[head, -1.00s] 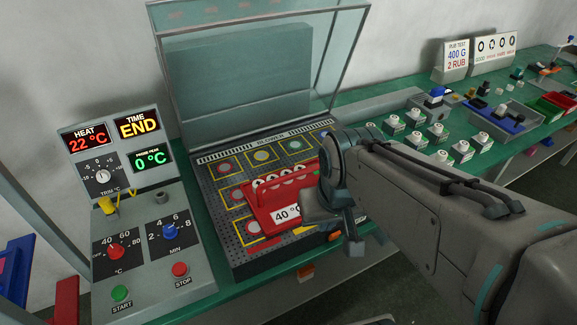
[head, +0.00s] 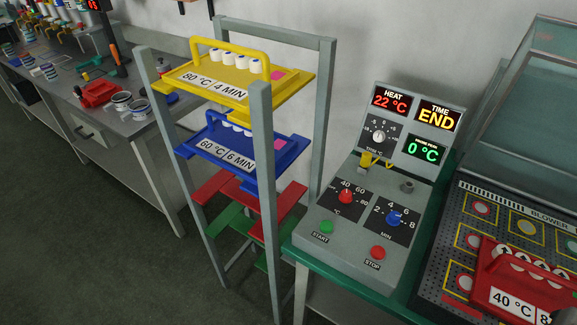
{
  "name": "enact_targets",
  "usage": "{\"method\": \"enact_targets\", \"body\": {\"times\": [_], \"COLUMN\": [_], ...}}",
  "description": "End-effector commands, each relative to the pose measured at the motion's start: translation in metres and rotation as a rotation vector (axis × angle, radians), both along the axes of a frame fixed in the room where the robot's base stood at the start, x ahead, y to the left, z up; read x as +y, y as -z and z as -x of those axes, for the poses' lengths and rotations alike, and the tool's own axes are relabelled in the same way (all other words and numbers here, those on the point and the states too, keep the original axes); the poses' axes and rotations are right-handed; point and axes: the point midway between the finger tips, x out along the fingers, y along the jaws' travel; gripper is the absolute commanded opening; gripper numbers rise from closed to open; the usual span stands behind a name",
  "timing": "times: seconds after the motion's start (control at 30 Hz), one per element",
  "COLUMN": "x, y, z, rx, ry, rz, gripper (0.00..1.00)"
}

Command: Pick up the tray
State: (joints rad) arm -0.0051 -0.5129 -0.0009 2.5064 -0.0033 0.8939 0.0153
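A red tray (head: 515,300) labelled 40 °C, with several white round pieces in it, sits over the dark perforated plate (head: 438,285) of the blower at the right edge. Its right part is cut off by the frame. A yellow tray (head: 183,75) labelled 80 °C, 4 MIN lies on the top level of a grey rack. A blue tray (head: 190,148) labelled 60 °C, 6 MIN lies on the level below. Both have raised handles and carry white pieces. My gripper is out of view, so its hold on anything is hidden.
The grey rack (head: 263,190) also has red rests (head: 280,210) and green rests (head: 228,222) lower down. A control box (head: 340,240) reads 22 °C, END and 0 °C. A raised glass cover (head: 525,110) stands behind the plate. A cluttered bench (head: 150,125) is at left; floor before it is clear.

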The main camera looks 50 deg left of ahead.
Motion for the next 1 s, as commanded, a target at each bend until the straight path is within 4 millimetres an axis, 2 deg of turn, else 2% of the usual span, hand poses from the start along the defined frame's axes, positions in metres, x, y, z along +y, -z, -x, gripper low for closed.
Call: {"method": "enact_targets", "body": {"times": [0.47, 0.57, 0.6, 1.0], "x": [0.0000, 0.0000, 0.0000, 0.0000], "y": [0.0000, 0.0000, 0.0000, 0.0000], "z": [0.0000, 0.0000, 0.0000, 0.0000], "rx": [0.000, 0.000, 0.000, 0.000], "ry": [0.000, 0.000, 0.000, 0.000], "rz": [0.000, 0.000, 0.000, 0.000], "gripper": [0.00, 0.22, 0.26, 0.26]}}
